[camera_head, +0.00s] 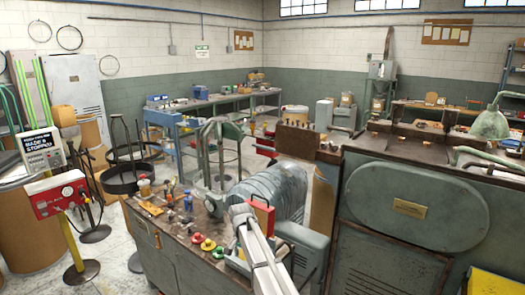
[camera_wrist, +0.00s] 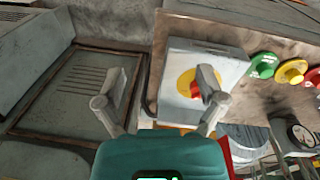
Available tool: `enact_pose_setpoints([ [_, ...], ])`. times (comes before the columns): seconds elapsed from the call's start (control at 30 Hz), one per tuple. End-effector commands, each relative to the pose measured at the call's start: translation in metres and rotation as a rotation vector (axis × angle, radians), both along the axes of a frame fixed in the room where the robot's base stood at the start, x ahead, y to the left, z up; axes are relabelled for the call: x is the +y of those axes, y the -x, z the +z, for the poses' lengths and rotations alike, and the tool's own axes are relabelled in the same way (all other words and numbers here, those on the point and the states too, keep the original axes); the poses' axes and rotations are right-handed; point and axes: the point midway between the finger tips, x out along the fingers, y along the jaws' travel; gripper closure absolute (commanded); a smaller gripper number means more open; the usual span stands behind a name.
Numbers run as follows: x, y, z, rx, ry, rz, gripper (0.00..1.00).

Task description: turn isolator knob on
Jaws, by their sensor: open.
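The isolator is a pale grey box (camera_wrist: 203,58) on the panel, with a round yellow plate (camera_wrist: 184,83) and a red knob (camera_wrist: 195,90) on its face. My gripper (camera_wrist: 160,85) is open and empty, its two fingers spread wide. The right finger overlaps the yellow plate and hides part of the knob; the left finger is over the panel to the left of the box. I cannot tell whether the right finger touches the knob. In the head view my pale arm partly covers the isolator box (camera_head: 236,262), and the knob is not clear there.
Green (camera_wrist: 263,65), yellow (camera_wrist: 292,72) and red (camera_wrist: 314,76) buttons sit right of the isolator in the wrist view. A round gauge (camera_wrist: 303,135) is at lower right. A framed vented panel (camera_wrist: 70,90) lies left. In the head view, a large wire coil (camera_head: 275,187) stands behind my arm.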

Motion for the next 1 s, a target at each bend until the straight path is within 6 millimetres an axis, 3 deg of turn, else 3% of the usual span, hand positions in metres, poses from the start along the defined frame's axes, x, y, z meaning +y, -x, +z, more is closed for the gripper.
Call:
enact_pose_setpoints([
  [0.37, -0.043, 0.031, -0.009, 0.002, -0.011, 0.057, 0.1],
  [0.57, -0.077, 0.061, -0.018, 0.002, -0.02, 0.112, 0.1],
  [0.77, -0.125, 0.109, -0.03, 0.001, -0.033, 0.193, 0.1],
  [1.0, -0.196, 0.199, -0.052, -0.007, -0.055, 0.347, 0.1],
])
